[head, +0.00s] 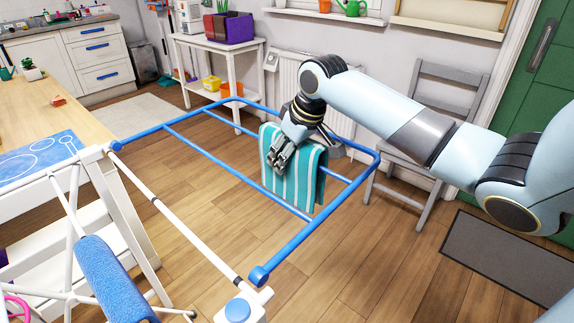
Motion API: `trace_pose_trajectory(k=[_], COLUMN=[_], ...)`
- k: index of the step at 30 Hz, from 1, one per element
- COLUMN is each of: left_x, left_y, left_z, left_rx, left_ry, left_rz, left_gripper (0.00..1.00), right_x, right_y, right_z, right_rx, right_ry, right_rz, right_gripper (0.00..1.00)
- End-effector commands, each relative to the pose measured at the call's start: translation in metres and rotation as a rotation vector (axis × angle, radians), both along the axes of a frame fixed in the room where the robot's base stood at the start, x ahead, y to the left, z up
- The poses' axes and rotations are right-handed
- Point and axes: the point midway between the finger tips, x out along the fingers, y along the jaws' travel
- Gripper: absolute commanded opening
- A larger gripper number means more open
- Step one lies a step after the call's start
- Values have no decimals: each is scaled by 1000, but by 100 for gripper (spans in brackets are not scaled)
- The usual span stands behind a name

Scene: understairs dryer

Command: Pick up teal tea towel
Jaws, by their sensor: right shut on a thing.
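The teal tea towel (305,178), with pale stripes, hangs over a rail of the blue drying frame (330,220), toward its far right part. My right gripper (278,165) comes in from the right and points down at the towel's upper left part. It is shut on the towel, and its fingers cover some of the cloth. The towel's lower edge hangs below the rail, clear of the floor. My left gripper is not in the head view.
A grey chair (438,85) stands behind my right arm. A wooden counter (50,95) is at the left. A white shelf table (222,55) with boxes stands against the back wall. A dark mat (505,255) lies at the right. Wooden floor is clear beneath the frame.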

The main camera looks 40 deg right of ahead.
Motion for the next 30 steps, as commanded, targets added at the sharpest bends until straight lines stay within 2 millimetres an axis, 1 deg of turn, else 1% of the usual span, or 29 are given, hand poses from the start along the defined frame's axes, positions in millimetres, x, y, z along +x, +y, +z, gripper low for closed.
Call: trace_pose_trajectory(k=[1,9,15,21,25,30], left_x=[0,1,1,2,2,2], left_y=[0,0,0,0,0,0], left_z=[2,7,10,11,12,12], left_rx=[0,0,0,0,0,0], left_ry=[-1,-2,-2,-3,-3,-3], left_rz=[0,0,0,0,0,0], left_gripper=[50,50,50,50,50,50], right_x=[1,1,1,1,1,0], right_y=[-1,-1,-1,0,0,0], right_z=[13,74,113,140,149,152], right_rx=[-3,-3,-3,-2,1,0], right_ry=[-4,-4,-4,-3,-2,-1], right_rz=[1,1,1,0,-1,-1], right_gripper=[10,10,10,10,10,10])
